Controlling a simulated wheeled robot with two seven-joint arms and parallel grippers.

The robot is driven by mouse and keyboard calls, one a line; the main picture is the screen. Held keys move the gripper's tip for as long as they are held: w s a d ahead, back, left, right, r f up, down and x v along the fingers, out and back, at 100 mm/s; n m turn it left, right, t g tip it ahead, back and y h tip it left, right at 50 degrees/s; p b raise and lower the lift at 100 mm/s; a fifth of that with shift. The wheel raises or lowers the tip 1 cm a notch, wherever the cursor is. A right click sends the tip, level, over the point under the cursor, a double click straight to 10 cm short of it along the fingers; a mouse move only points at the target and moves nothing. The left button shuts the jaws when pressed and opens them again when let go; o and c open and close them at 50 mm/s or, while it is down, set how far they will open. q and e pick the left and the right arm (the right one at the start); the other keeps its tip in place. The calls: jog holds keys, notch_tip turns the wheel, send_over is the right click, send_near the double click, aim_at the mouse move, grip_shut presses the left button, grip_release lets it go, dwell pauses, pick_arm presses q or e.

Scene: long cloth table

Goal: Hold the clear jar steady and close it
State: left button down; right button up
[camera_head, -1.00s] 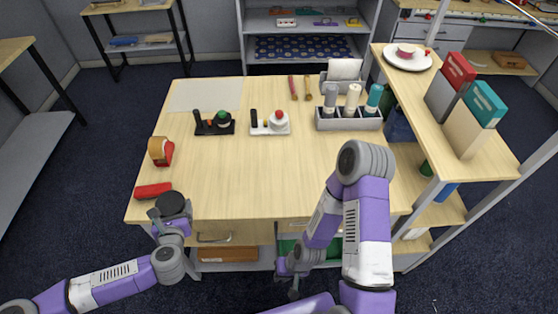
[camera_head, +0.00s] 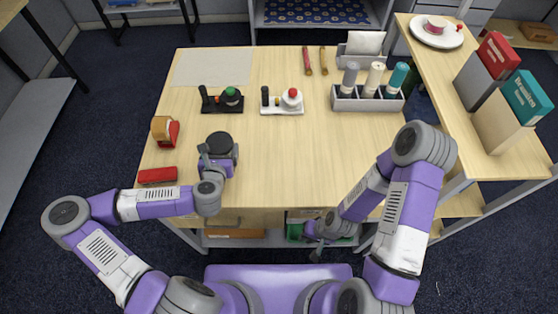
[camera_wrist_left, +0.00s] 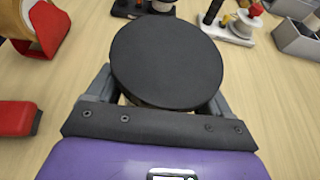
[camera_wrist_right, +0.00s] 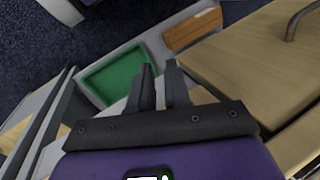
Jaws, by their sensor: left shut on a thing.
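A round black lid (camera_head: 219,144) shows over the left half of the table; it fills the middle of the left wrist view (camera_wrist_left: 167,62). The clear jar's body is mostly hidden under the lid, so I cannot tell how the lid sits on it. My left gripper (camera_head: 217,162) is shut on the jar, with a finger on each side below the lid. I cannot tell whether the jar touches the table. My right gripper (camera_head: 317,246) is empty in front of the table's front edge, low down. Its fingers (camera_wrist_right: 160,75) are close together with a narrow gap.
A red stapler (camera_head: 157,175) and a tape dispenser (camera_head: 165,131) lie left of the jar. Black (camera_head: 222,101) and white (camera_head: 283,102) stands are behind it. A grey bottle holder (camera_head: 367,101) stands at the back right. The table's right front is clear.

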pick_arm(q)
jog(key=shift+w+d+r, duration=0.15)
jog(key=shift+w+d, duration=0.1)
jog(key=shift+d, duration=0.1)
jog(key=d+r+m+g+h+b, duration=0.2)
jog(key=d+m+h, duration=0.3)
jog(key=d, duration=0.3)
jog(key=w+d+r+m+g+h+b, duration=0.1)
jog(key=d+r+m+g+h+b, duration=0.1)
jog(key=d, duration=0.6)
jog(key=shift+d+r+m+g+h, duration=0.2)
jog(key=shift+r+m+g+h, duration=0.3)
jog(key=shift+r+m+h, duration=0.65)
jog(key=shift+f+m+h, duration=0.25)
jog(key=shift+f, duration=0.1)
notch_tip(320, 180, down, 6)
jog(key=shift+f+b, duration=0.1)
jog(key=shift+b, duration=0.95)
jog(key=shift+f+b, duration=0.55)
jog(key=shift+f, duration=1.25)
